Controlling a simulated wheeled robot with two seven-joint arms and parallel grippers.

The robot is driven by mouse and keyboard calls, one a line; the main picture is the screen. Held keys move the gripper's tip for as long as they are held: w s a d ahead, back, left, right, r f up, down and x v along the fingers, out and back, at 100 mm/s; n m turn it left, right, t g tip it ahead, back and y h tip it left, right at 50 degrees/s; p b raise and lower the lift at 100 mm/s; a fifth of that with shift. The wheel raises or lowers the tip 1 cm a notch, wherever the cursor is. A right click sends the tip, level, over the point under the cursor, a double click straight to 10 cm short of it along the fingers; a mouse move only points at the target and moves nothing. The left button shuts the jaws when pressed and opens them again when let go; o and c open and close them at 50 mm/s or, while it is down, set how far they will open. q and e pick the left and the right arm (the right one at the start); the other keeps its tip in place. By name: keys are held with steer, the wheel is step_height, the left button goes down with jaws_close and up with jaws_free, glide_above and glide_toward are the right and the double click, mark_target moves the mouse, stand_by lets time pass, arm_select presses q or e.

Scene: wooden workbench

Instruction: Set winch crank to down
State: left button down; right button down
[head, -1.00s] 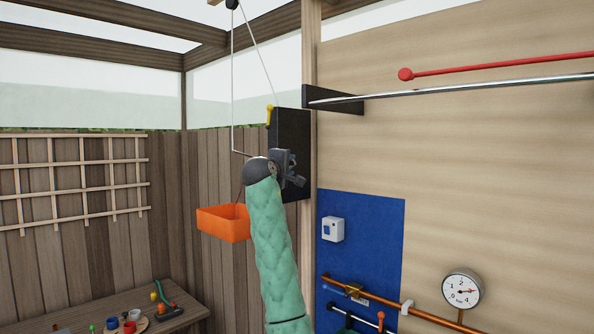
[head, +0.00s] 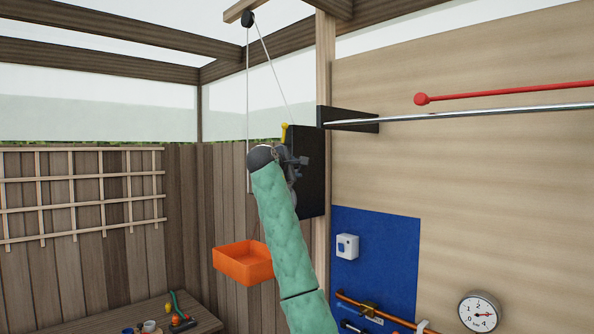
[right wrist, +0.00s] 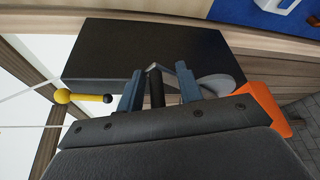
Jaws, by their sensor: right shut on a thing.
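The winch is on a black board (head: 312,190) fixed at the post; the board also shows in the right wrist view (right wrist: 115,45). My right gripper (head: 300,161) is at the board's left side in the head view. In the right wrist view its fingers are shut on the dark crank handle (right wrist: 157,88). A bent grey crank arm (right wrist: 188,78) and a grey disc (right wrist: 218,84) show beside the handle. An orange tray (head: 243,265) hangs below the rope, left of the board; part of its rope is hidden by my arm. My left gripper is not in view.
A yellow knob (head: 284,130) stands at the board's upper left, close to my right gripper. A metal rail (head: 460,114) and red rod (head: 500,93) run along the wall. A pulley (head: 247,19) hangs above. A blue panel (head: 385,270) is below.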

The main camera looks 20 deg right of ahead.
steer(key=shift+a, duration=0.25)
steer(key=c, duration=1.4)
jaws_free()
steer(key=shift+w, duration=0.1)
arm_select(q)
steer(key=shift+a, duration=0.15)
arm_select(e)
steer(key=shift+a, duration=0.2)
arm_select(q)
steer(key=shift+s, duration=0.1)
arm_select(e)
steer(key=shift+w+a, duration=0.1)
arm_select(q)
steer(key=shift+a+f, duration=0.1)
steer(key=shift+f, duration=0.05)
arm_select(e)
steer(key=shift+f, duration=0.1)
